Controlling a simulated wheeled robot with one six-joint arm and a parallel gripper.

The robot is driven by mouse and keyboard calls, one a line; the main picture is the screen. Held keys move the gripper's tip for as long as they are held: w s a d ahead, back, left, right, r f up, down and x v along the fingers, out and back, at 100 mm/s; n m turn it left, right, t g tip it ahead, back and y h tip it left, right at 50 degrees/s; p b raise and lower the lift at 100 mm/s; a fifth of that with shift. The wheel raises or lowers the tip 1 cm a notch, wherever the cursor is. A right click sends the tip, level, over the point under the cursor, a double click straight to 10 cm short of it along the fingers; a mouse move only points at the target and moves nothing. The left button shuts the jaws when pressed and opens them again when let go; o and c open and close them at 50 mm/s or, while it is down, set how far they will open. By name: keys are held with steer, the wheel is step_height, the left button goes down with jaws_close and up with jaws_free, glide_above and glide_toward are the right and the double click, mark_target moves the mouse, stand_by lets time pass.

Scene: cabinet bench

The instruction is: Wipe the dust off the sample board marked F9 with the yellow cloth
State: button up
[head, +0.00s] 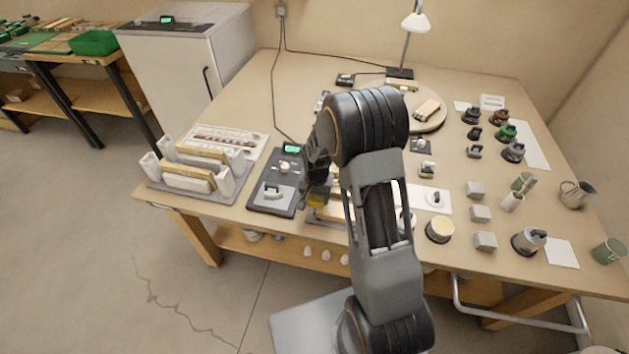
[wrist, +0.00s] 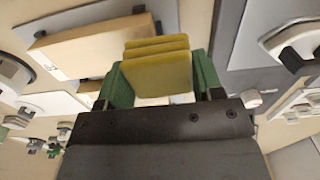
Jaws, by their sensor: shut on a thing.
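In the wrist view my gripper (wrist: 160,78) is shut on the folded yellow cloth (wrist: 158,68), which sits between its green fingers. In the head view my gripper (head: 317,192) is low over the front of the bench, and a bit of yellow cloth (head: 317,201) shows under it. A pale wooden board (wrist: 85,42) lies on a grey plate beside the cloth in the wrist view. In the head view a light wooden piece (head: 328,214) shows partly behind my arm. I cannot read an F9 mark, see dust, or tell whether the cloth touches the board.
Left of my gripper are a dark device with a green display (head: 292,149) and a grey rack (head: 222,193) with white posts and wooden boards. To the right are a round tan-topped container (head: 440,229), grey blocks (head: 480,213) and a jug (head: 575,193). A lamp (head: 413,24) stands behind.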

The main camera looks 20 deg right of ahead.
steer(key=shift+s+d+r, duration=0.15)
steer(key=shift+r, duration=0.65)
steer(key=shift+d+r+p, duration=0.1)
steer(key=shift+r+p, duration=0.6)
steer(key=shift+p, duration=0.1)
steer(key=shift+r+p, duration=1.1)
steer(key=shift+r, duration=0.6)
steer(key=shift+f, duration=0.1)
